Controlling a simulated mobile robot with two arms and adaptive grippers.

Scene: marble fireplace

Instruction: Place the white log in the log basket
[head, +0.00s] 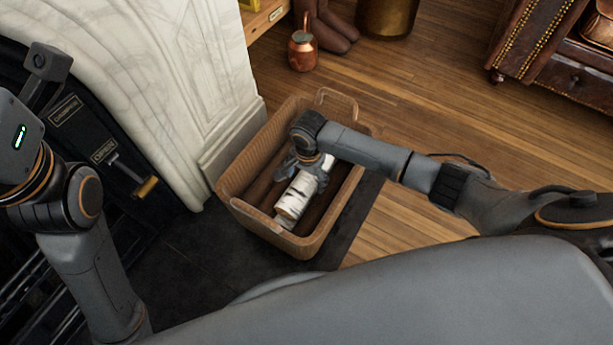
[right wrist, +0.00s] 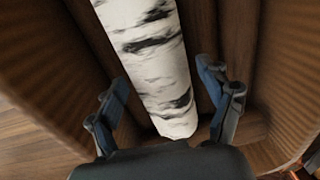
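The white log (head: 298,196), birch-like with dark marks, lies inside the brown log basket (head: 272,232), tilted over darker brown shapes. In the right wrist view the log (right wrist: 155,62) runs from the top edge to lower middle, inside the ribbed basket walls (right wrist: 48,62). My right gripper (head: 302,170) is down in the basket over the log. In the right wrist view its fingers (right wrist: 164,78) are spread on either side of the log, with gaps showing. Its fingertips are partly hidden in the head view. My left arm is at the left; its fingers are not seen.
The white marble fireplace surround (head: 200,75) stands close left of the basket. A copper jug (head: 302,52) stands behind. A leather chest (head: 555,60) is at upper right. Wooden floor (head: 430,105) lies open between.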

